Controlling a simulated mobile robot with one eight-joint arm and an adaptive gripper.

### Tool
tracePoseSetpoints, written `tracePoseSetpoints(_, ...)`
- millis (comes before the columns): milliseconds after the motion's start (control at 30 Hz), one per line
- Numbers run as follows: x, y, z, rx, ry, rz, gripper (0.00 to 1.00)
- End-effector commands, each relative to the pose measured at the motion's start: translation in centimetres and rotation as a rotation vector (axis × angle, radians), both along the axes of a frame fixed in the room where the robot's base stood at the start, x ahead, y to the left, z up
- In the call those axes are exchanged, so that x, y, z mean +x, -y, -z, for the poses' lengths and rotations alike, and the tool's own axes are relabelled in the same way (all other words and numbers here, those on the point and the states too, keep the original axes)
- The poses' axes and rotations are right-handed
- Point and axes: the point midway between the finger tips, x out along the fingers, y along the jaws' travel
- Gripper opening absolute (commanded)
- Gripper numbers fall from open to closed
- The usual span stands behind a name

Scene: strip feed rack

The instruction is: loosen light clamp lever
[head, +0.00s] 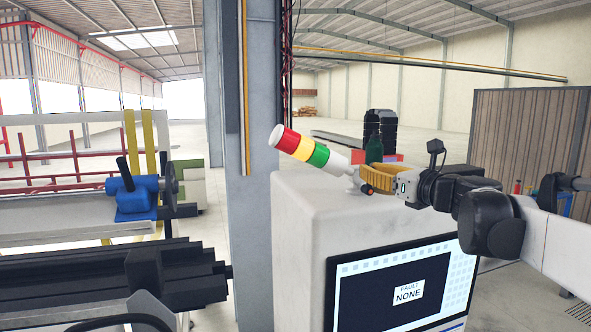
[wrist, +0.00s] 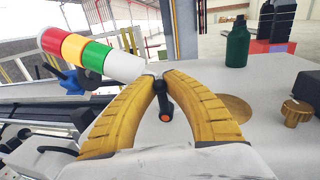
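The signal light (head: 313,152) has red, yellow, green and white bands and leans far to the left on top of the white cabinet (head: 310,215). It also shows in the wrist view (wrist: 88,54). The clamp lever (wrist: 164,103) is a short black handle with an orange end, at the foot of the light. Its orange end also shows in the head view (head: 367,189). My gripper (wrist: 161,76) has yellow ribbed fingers. Their tips are close together, one on each side of the lever's upper part, and look closed on it. The exact contact is partly hidden.
A yellow knob (wrist: 297,112), a flat brass disc (wrist: 234,107) and a dark green bottle (wrist: 237,44) are on the cabinet top, right of the fingers. A screen (head: 400,290) reads "FAULT NONE". A blue clamp unit (head: 137,198) stands on the machine at left.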

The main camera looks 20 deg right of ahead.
Motion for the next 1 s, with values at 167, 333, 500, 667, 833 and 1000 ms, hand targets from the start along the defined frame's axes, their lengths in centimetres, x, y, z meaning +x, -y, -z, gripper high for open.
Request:
tracePoseSetpoints(167,0.0,0.0,0.0,0.0,0.0,0.0,0.0)
tracePoseSetpoints(333,0.0,-0.1,0.0,-0.019,0.001,-0.001,0.0)
tracePoseSetpoints(500,0.0,-0.4,0.0,-0.081,0.003,-0.001,0.0)
tracePoseSetpoints(667,-0.1,-1.0,0.1,-0.191,0.007,-0.001,0.0)
tracePoseSetpoints(833,-0.1,-1.8,0.3,-0.345,0.012,-0.002,0.0)
tracePoseSetpoints(1000,-0.1,-2.6,0.7,-0.507,0.018,-0.002,0.0)
